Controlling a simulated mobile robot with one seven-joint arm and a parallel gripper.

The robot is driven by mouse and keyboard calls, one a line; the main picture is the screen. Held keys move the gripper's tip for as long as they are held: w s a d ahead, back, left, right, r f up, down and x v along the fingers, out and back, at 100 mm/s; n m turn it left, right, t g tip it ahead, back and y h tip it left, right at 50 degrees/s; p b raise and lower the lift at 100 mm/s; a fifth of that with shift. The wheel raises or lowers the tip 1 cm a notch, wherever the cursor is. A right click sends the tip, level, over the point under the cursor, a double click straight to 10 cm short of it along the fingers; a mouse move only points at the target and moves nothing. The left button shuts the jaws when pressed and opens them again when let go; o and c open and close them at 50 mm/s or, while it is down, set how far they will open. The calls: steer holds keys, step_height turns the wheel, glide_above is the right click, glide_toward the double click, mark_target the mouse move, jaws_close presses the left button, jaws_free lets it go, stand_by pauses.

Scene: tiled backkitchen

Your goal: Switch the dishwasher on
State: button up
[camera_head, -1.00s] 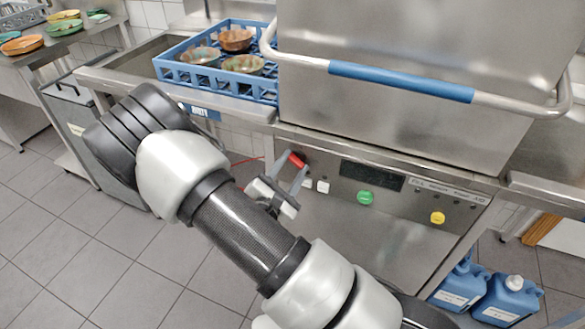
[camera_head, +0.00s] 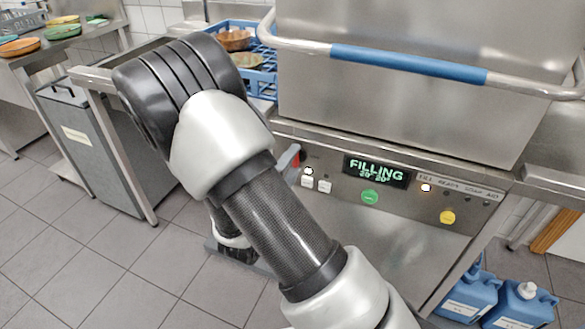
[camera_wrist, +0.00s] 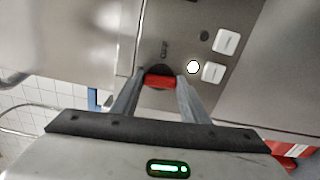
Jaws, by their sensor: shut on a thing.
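The dishwasher's steel control panel (camera_head: 330,205) is in front of me, with its display (camera_head: 376,172) lit and reading "FILLING". A red rotary switch (camera_head: 293,156) shows at the panel's left, partly hidden by my arm; it is also in the wrist view (camera_wrist: 159,82). My gripper (camera_wrist: 160,84) is shut on this red switch, one finger on each side. A small lamp (camera_wrist: 193,67) near the switch glows white, and another lamp (camera_head: 426,187) glows under the "FILL" label.
White buttons (camera_head: 324,186), a green button (camera_head: 370,197) and a yellow button (camera_head: 447,217) sit on the panel. The hood's blue-gripped bar (camera_head: 410,66) crosses above. A blue rack (camera_head: 262,84) with bowls stands left, and blue canisters (camera_head: 468,296) stand lower right.

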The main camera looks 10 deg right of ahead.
steer(key=shift+m, duration=0.6)
steer(key=o, duration=1.1)
steer(key=shift+c, duration=0.2)
steer(key=p+v, duration=0.1)
steer(key=v, duration=1.6)
steer(key=shift+s+a, duration=0.15)
steer(key=shift+s, duration=0.05)
steer(key=shift+r, duration=0.1)
